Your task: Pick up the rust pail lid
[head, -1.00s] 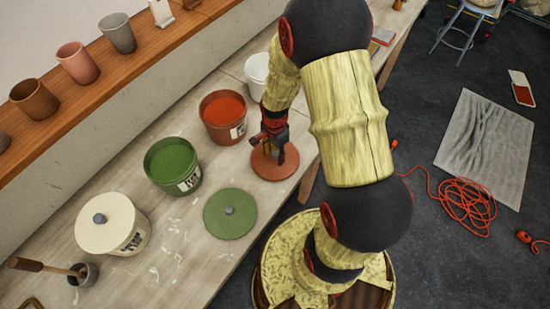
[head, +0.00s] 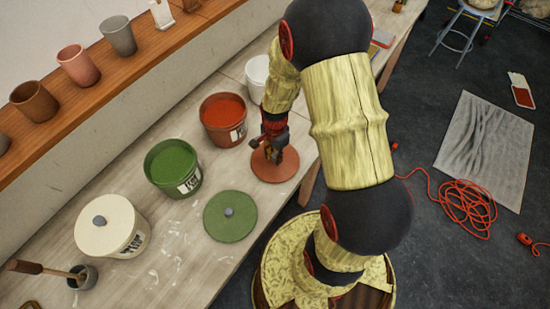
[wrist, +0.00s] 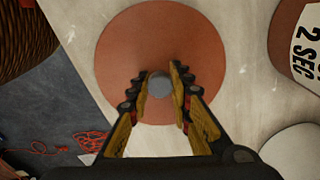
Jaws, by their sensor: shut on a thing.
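The rust pail lid (head: 272,172) is a flat reddish-brown disc near the right edge of the pale workbench. In the wrist view the lid (wrist: 150,40) fills the upper middle, with a round grey knob (wrist: 160,87) at its centre. My gripper (head: 273,155) points down over the lid. In the wrist view my gripper (wrist: 159,72) has one finger on each side of the knob and is shut on it. I cannot tell whether the lid is clear of the bench. The knob is hidden by my gripper in the head view.
A pail of rust paint (head: 222,112) stands open just behind and left of the lid. A green pail (head: 172,165), a green lid (head: 230,216), a cream lidded pail (head: 108,226) and a white pail (head: 257,72) share the bench. Orange cable (head: 468,205) lies on the floor.

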